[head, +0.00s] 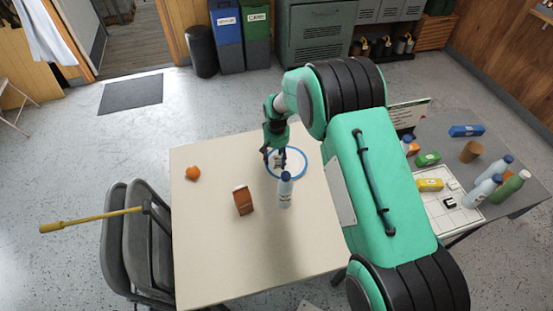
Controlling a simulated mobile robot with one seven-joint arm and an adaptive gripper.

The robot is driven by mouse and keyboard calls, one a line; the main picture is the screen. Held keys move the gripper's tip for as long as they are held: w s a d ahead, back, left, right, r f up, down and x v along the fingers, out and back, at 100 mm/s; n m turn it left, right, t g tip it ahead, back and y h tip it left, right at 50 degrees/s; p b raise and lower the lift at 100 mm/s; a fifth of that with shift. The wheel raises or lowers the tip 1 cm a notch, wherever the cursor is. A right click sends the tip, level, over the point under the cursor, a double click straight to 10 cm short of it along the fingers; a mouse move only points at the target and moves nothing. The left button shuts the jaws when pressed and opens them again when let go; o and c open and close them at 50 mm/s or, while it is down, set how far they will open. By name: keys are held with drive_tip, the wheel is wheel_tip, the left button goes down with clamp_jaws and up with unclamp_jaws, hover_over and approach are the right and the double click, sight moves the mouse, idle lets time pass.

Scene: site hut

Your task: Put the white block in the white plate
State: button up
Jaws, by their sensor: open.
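The white plate with a blue rim (301,170) lies on the beige table near its far edge. A small white block with dark marks (278,162) shows inside the plate's outline, left of its middle. My gripper (274,157) points down over the left part of the plate, with its fingers open around or just above the block. I cannot tell whether the fingers touch the block, or whether it rests fully on the plate.
A pale bottle with a blue cap (285,190) stands close in front of the plate. A brown carton (243,201) and an orange (193,173) are further left. A grey side table (447,133) at right holds bottles and boxes. Folding chairs (140,240) stand at left.

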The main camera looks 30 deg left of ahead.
sight(277, 159)
wheel_tip(277, 159, up, 12)
drive_tip(key=p, duration=0.2)
idle(0.4)
idle(0.5)
idle(0.4)
drive_tip(key=w+d+r+m+t, duration=0.1)
drive_tip(key=w+d+r+m, duration=0.15)
drive_tip(key=d+r, duration=1.4)
drive_tip(key=s+d+r+m+t+y, duration=0.1)
drive_tip(key=s+d+r, duration=0.3)
drive_tip(key=d+r, duration=1.2)
drive_tip(key=s+d+r+m+t, duration=0.1)
drive_tip(key=s+d+r, duration=0.2)
drive_tip(key=s+d, duration=0.4)
drive_tip(key=s+d+r+m+t, duration=0.1)
drive_tip(key=s+d+r, duration=0.3)
drive_tip(key=d, duration=0.5)
drive_tip(key=s+d+f+m, duration=0.1)
drive_tip(key=s+d, duration=0.4)
drive_tip(key=s, duration=0.3)
drive_tip(key=s+d+m+t+h, duration=0.1)
drive_tip(key=s+d, duration=0.4)
drive_tip(key=s, duration=0.3)
drive_tip(key=shift+s+f+t, duration=0.3)
drive_tip(key=shift+s+f, duration=0.1)
